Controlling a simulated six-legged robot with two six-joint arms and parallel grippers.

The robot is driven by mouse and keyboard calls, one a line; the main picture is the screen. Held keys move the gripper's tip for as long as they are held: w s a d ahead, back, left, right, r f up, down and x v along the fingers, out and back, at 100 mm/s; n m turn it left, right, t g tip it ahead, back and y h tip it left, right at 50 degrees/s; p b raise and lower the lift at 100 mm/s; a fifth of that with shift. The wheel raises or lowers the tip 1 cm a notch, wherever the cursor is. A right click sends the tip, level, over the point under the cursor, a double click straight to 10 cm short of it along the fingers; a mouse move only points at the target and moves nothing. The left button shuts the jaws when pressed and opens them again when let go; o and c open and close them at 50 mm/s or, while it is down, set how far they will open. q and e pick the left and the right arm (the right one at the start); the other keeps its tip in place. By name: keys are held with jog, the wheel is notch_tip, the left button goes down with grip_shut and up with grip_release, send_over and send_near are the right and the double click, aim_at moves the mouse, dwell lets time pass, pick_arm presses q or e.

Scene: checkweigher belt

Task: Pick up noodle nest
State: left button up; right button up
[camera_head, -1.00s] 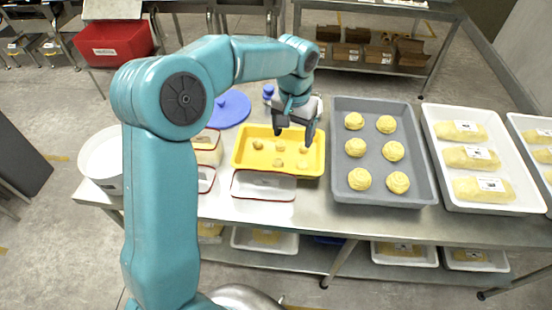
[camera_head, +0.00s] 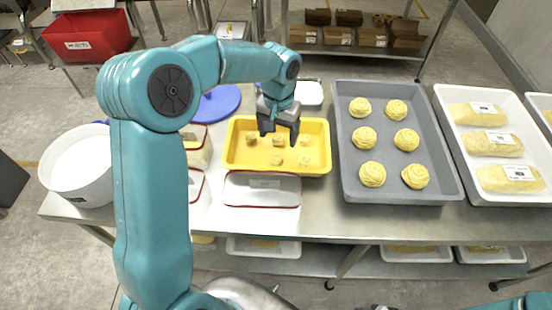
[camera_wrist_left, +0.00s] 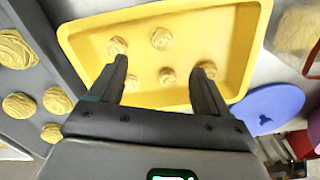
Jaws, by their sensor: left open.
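Several small pale-yellow noodle nests lie in a yellow tray (camera_head: 228,160). My left gripper (camera_head: 279,138) is over the yellow tray, open and empty, pointing down. In the wrist view its fingers (camera_wrist_left: 158,70) stand apart above the tray, and their tips partly cover the nests near them. Whether they touch the tray is unclear. Larger noodle nests (camera_head: 372,174) sit in two columns in a grey tray (camera_head: 348,195) to the right. My right gripper is out of view.
A lidded white container (camera_head: 262,190) stands in front of the yellow tray. A blue disc-shaped lid (camera_head: 218,103) is behind left, a white tub (camera_head: 82,165) far left. A white tray of packed goods (camera_head: 450,150) is right of the grey tray. The metal table (camera_head: 320,218) has a bare front strip.

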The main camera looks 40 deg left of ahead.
pick_arm(q)
send_over(277, 157)
jog(key=f, duration=0.4)
jog(key=shift+s+f, duration=0.15)
jog(key=shift+s, duration=0.05)
jog(key=shift+w+f, duration=0.1)
jog(key=shift+f, duration=0.2)
jog(key=shift+d+f+p, duration=0.15)
jog(key=shift+f+p, duration=0.2)
notch_tip(277, 157, down, 4)
jog(key=shift+r+p, duration=0.15)
jog(key=shift+p, duration=0.3)
jog(key=shift+w+f, duration=0.15)
jog(key=shift+f, duration=0.25)
jog(key=shift+r, duration=0.15)
jog(key=shift+c, duration=1.2)
jog(key=c, duration=0.9)
